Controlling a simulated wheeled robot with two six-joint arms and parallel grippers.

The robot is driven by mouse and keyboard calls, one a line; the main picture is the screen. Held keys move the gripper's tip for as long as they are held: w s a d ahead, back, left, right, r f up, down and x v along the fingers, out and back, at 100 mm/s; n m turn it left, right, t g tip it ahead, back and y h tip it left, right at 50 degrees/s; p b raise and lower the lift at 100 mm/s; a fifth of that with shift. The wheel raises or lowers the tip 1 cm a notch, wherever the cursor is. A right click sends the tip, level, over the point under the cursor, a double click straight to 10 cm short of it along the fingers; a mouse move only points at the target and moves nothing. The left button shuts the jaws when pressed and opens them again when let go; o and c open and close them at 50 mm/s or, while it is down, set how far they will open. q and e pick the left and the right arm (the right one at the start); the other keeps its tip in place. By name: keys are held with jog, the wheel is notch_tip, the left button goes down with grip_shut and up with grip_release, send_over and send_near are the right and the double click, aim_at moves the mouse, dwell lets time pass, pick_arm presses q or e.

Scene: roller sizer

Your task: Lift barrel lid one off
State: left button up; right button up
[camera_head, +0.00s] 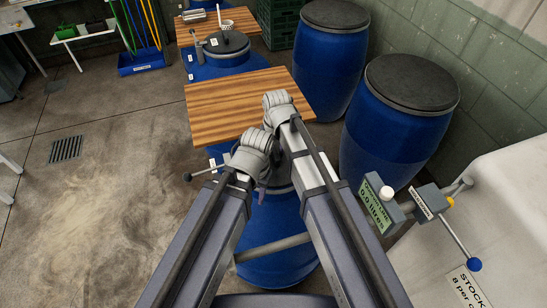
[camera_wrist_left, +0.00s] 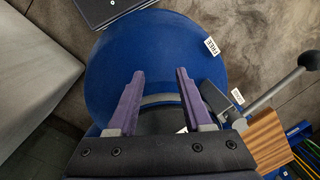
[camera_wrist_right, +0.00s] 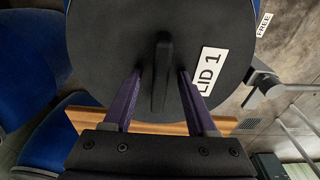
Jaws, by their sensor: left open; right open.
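In the right wrist view, barrel lid one (camera_wrist_right: 110,55) is a round black disc with an upright black handle (camera_wrist_right: 159,78) and a white "LID 1" label. My right gripper (camera_wrist_right: 160,73) is open with the handle lined up between its purple fingers; I see no contact. My left gripper (camera_wrist_left: 160,74) is open and empty over the near blue barrel (camera_wrist_left: 150,45), whose grey rim and dark lid edge show low between its fingers. In the head view, my arms cover most of the lid and both fingertip areas above that barrel (camera_head: 272,218).
A wooden board (camera_head: 225,110) lies just beyond the near barrel. A lever with a black knob (camera_wrist_left: 308,60) sticks out at the barrel's side. Tall lidded blue barrels (camera_head: 385,135) stand to the right, near a drain-valve assembly (camera_head: 420,200).

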jog(key=shift+f, duration=0.1)
grip_shut()
dwell(1.2)
